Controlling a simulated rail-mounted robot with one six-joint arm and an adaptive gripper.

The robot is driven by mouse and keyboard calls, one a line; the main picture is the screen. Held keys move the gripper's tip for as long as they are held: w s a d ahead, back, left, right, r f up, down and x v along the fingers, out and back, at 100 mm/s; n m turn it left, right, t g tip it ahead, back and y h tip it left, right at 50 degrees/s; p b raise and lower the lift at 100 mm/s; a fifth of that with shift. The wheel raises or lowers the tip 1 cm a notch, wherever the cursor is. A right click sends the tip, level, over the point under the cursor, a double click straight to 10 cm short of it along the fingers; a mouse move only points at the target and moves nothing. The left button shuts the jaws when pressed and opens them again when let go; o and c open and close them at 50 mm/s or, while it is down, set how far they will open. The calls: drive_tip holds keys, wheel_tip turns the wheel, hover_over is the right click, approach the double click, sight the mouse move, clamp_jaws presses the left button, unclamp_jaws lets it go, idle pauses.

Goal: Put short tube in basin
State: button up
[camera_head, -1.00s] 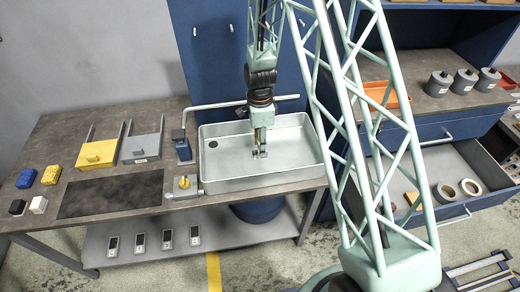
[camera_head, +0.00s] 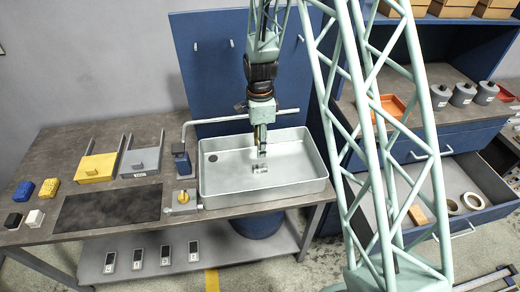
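The basin (camera_head: 215,197) is a shallow, pale grey metal tray set in the bench, with a dark drain hole at its left. A small shiny grey piece (camera_head: 260,168), which looks like the short tube, lies on the basin floor near the middle. My gripper (camera_head: 261,153) points down over the basin, just above that piece and seemingly apart from it. The fingers show nearly edge-on, so their opening is hidden. I see nothing held between them.
A tap pipe (camera_head: 230,119) runs behind the basin. Yellow (camera_head: 95,168) and grey (camera_head: 140,160) bins and a dark mat (camera_head: 108,205) lie to the left. An open drawer (camera_head: 485,190) with tape rolls is at right, partly behind my lattice arm.

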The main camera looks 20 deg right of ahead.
drive_tip(key=shift+r, duration=0.2)
idle(0.7)
drive_tip(key=s+r+n+t, duration=0.1)
drive_tip(key=s+r+n, duration=0.45)
drive_tip(key=r, duration=0.95)
drive_tip(key=s+r+n+t, duration=0.1)
drive_tip(key=s+r+n, duration=0.2)
drive_tip(key=s+r, duration=0.85)
drive_tip(key=s+r+n+t, duration=0.1)
drive_tip(key=s+r+n, duration=0.4)
drive_tip(key=s, duration=0.7)
drive_tip(key=s+r+n+t, duration=0.1)
drive_tip(key=s+r+n, duration=0.4)
drive_tip(key=s+r, duration=0.5)
drive_tip(key=s, duration=0.3)
drive_tip(key=shift+n, duration=0.35)
drive_tip(key=shift+c, duration=0.4)
